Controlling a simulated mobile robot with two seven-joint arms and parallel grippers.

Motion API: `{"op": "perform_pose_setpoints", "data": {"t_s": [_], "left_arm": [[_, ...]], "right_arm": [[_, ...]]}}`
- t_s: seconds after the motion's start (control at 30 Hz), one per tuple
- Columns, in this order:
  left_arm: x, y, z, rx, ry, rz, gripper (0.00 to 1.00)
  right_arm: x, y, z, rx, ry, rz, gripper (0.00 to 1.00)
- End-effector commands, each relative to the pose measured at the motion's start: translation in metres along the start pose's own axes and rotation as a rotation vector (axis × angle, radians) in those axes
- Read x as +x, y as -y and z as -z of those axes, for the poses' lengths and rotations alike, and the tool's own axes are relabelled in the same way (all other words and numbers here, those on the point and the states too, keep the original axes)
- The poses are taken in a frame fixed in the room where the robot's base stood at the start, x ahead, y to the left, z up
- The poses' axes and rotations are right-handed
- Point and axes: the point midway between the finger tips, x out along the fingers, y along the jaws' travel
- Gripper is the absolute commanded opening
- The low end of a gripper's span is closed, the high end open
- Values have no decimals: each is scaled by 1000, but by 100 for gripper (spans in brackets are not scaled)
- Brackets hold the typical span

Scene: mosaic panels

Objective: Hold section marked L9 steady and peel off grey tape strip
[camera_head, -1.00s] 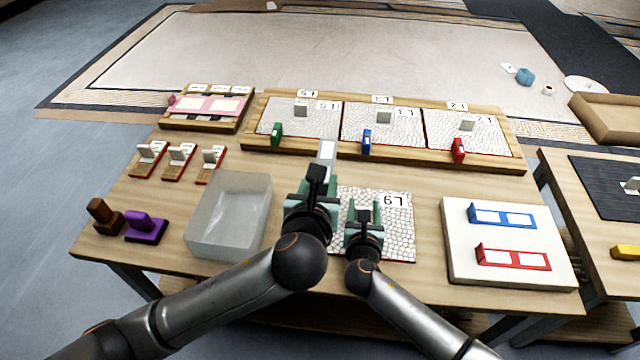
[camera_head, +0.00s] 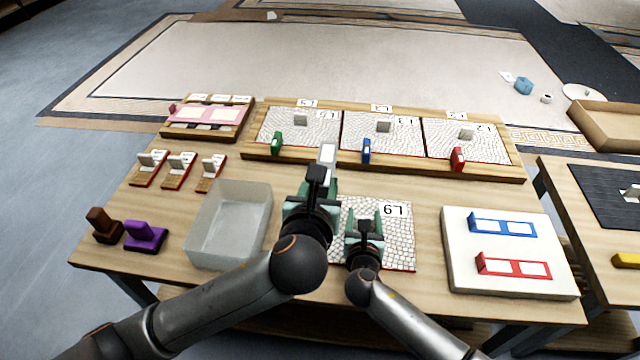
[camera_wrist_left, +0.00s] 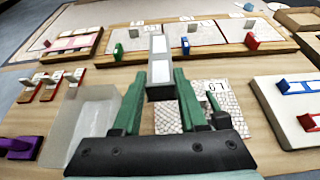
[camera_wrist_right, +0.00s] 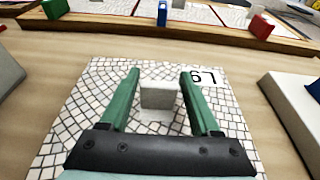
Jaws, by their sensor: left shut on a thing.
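The section marked L9 (camera_head: 396,240) is a pale cobbled mosaic panel lying flat on the table, and its left part is hidden by my left arm in the head view. My right gripper (camera_wrist_right: 158,75) is low over it, open, with one finger on each side of a small grey block (camera_wrist_right: 159,95) standing on the panel. Narrow gaps show beside the block. My left gripper (camera_wrist_left: 160,82) is shut on the grey tape strip (camera_wrist_left: 159,60), which has pale panels on its face. The strip (camera_head: 327,154) is held above the table, left of L9's upper edge.
An empty translucent bin (camera_head: 228,230) stands to the left. A wooden rack (camera_head: 300,158) with several mosaic panels and green, blue and red pieces stands behind. A white board (camera_head: 510,262) with blue and red strips lies to the right. Small stamps (camera_head: 145,235) sit at far left.

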Motion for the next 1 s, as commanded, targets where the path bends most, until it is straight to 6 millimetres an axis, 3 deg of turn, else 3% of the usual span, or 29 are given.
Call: {"op": "perform_pose_setpoints", "data": {"t_s": [0.03,0.2,0.57,0.77,1.0], "left_arm": [[0,0,0,0,0,0,0],[0,0,0,0,0,0,0],[0,0,0,0,0,0,0],[0,0,0,0,0,0,0],[0,0,0,0,0,0,0]], "right_arm": [[0,0,0,0,0,0,70],[0,0,0,0,0,0,90],[-5,-1,0,0,0,-2,90],[-31,0,1,1,-1,-2,90],[-79,0,1,1,-2,-4,90]]}}
